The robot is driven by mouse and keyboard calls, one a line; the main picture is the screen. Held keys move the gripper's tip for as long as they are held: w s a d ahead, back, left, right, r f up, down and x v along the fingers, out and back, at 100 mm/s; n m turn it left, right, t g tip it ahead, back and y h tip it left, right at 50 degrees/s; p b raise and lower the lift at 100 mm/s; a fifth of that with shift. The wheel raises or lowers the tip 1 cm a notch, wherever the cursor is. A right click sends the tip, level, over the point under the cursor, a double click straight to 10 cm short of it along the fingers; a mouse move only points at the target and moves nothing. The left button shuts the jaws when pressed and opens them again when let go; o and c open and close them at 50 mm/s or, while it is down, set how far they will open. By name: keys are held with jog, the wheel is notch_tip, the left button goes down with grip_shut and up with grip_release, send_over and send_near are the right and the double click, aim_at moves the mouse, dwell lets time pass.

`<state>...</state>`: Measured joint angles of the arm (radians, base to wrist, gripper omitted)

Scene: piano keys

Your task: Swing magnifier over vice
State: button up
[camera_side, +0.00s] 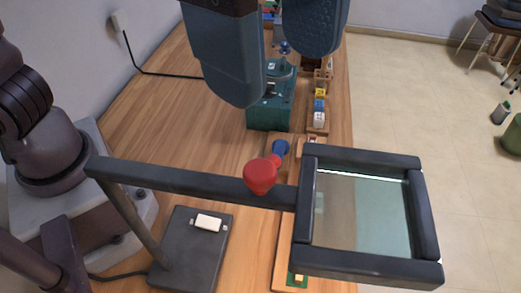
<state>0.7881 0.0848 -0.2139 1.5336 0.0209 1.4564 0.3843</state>
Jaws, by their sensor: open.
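The magnifier (428,222) is a square dark frame around a clear pane, in the right foreground. Its dark horizontal arm (190,181) runs left to a thin post on a flat dark base (185,262). A red knob (260,177) stands on the arm near the frame. The green vice (268,115) is behind the arm, farther back on the table, partly hidden by my gripper. The magnifier frame is in front and to the right of the vice, not over it. My gripper (276,75) is open at the top, its fingers apart near the vice.
Several small colored blocks on a wooden strip (318,127) line the table's right edge. A blue piece (280,149) lies behind the red knob. A white block (208,222) rests on the magnifier base. The wooden table (160,125) is clear at left-center. Floor lies to the right.

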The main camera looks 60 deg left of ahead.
aim_at(260, 169)
jog(key=f, duration=0.3)
jog(key=f+m, duration=0.1)
jog(key=f, duration=0.2)
jog(key=f+m, duration=0.1)
jog(key=f, duration=0.3)
jog(key=shift+s+a+y, duration=0.2)
jog(key=shift+s+y, duration=0.1)
jog(key=shift+s, duration=0.1)
jog(key=shift+c, duration=0.3)
grip_shut()
